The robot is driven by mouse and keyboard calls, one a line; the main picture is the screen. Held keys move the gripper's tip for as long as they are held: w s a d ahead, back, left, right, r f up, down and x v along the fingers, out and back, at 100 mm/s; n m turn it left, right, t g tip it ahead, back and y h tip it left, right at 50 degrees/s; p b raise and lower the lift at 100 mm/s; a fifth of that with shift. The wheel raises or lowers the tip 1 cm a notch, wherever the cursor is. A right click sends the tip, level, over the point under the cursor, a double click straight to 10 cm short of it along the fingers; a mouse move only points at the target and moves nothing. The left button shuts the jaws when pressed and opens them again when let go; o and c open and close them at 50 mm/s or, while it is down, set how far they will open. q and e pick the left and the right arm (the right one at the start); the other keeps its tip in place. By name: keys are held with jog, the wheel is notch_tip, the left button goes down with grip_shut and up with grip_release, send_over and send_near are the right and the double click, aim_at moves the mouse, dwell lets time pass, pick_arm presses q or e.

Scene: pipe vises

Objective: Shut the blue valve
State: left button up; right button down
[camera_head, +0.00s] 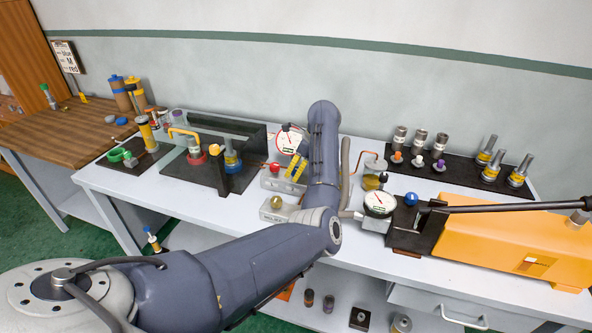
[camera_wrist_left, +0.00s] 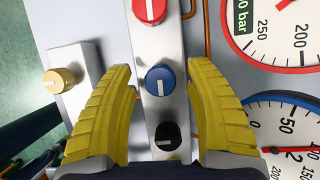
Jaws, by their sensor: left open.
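The blue valve knob (camera_wrist_left: 160,80) sits on a silver valve block (camera_wrist_left: 158,45) in the left wrist view. Its white mark runs along the length of the block. My left gripper (camera_wrist_left: 166,100) is open, with one yellow finger on each side of the blue knob and visible gaps between. A red knob (camera_wrist_left: 150,10) is above it and a black knob (camera_wrist_left: 167,137) below. In the head view, the yellow fingers of my left gripper (camera_head: 297,167) are over the valve block (camera_head: 285,184), and the blue knob is hidden there. My right gripper is not in view.
A gold knob (camera_wrist_left: 60,80) on a separate block is left of the fingers. Two dial gauges, one red-rimmed (camera_wrist_left: 285,35) and one blue-rimmed (camera_wrist_left: 285,125), are close on the right. An orange pump (camera_head: 510,240) with a long black lever stands on the bench's right side.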

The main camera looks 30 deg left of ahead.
pick_arm(q)
jog(key=shift+a+f, duration=0.1)
jog(key=shift+f, duration=0.05)
grip_shut()
dwell(0.4)
